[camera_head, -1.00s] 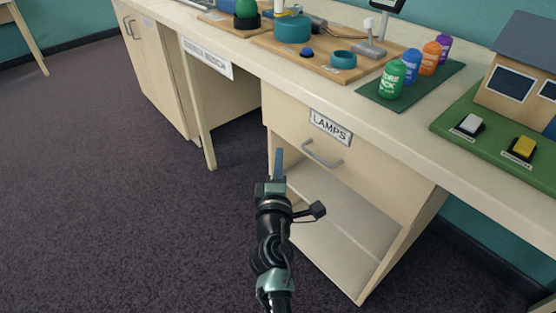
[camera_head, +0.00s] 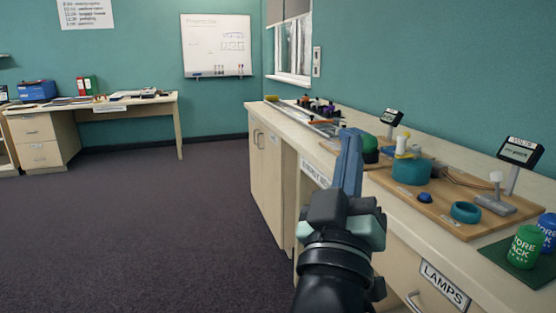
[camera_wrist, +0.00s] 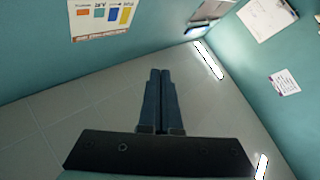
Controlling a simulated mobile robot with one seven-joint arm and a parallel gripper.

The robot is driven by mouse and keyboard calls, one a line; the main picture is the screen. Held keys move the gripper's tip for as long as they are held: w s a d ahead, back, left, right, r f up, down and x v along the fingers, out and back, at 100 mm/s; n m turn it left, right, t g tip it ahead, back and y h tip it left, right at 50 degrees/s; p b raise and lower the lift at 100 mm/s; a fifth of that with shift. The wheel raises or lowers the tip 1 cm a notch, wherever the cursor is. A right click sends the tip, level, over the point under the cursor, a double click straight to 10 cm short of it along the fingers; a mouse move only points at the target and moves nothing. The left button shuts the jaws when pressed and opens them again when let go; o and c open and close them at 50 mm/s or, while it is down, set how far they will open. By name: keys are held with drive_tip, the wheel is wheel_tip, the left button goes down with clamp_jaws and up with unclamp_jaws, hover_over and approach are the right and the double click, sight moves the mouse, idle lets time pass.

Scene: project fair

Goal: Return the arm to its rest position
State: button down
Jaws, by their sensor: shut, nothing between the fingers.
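My gripper (camera_head: 348,150) is raised in the lower middle of the head view, with its blue-grey fingers pointing up. It is shut and holds nothing. In the wrist view the two fingers (camera_wrist: 160,85) lie side by side, touching, with the ceiling and teal walls beyond them. In the head view the gripper stands in front of the long workbench and hides part of its front and top.
The workbench (camera_head: 276,118) runs along the right wall, with a wooden board (camera_head: 450,222), green can (camera_head: 525,247) and LAMPS drawer (camera_head: 440,285). A desk (camera_head: 120,108) and whiteboard (camera_head: 216,45) are at the back. Open carpet (camera_head: 150,220) lies to the left.

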drive_tip(key=s+a+r+m+t+y, duration=0.1)
drive_tip(key=s+a+r+t+y, duration=0.3)
drive_tip(key=s+r, duration=0.35)
drive_tip(key=s+a+r+m+t+y, duration=0.1)
drive_tip(key=s+a+r+y, duration=0.2)
drive_tip(key=s+a+r, duration=0.4)
wheel_tip(320, 180, up, 31)
drive_tip(key=d+p, duration=0.1)
drive_tip(key=p, duration=2.9)
drive_tip(key=shift+w+d+f+p, duration=0.2)
drive_tip(key=shift+w+d+p, duration=0.15)
drive_tip(key=shift+d+p, duration=0.05)
